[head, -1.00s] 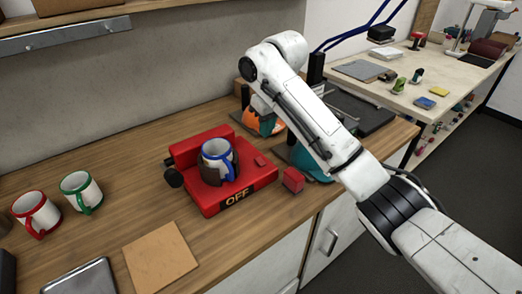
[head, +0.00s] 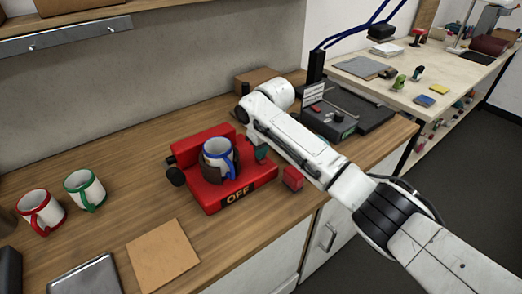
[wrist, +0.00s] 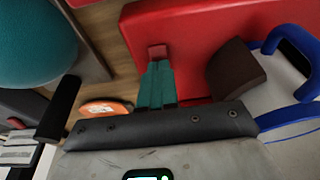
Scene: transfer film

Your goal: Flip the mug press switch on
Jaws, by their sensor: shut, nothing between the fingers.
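The red mug press (head: 212,201) stands on the wooden counter, with a label (head: 238,195) reading OFF on its front. A white mug (head: 217,150) with a blue handle sits in its dark brown wrap. My gripper (head: 262,153) is at the press's right side, beside the mug. In the wrist view, its teal fingers (wrist: 156,85) are shut and empty, pointing at a small red switch (wrist: 157,52) on the press. The fingertips look close to the switch; whether they touch it I cannot tell. My arm and fingers hide the switch in the head view.
A red block (head: 293,178) lies right of the press. Two mugs, red-handled (head: 38,208) and green-handled (head: 84,189), stand at left, near a brown board (head: 162,255). The wrist view shows a teal round object (wrist: 35,42) and something orange (wrist: 105,108) close by.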

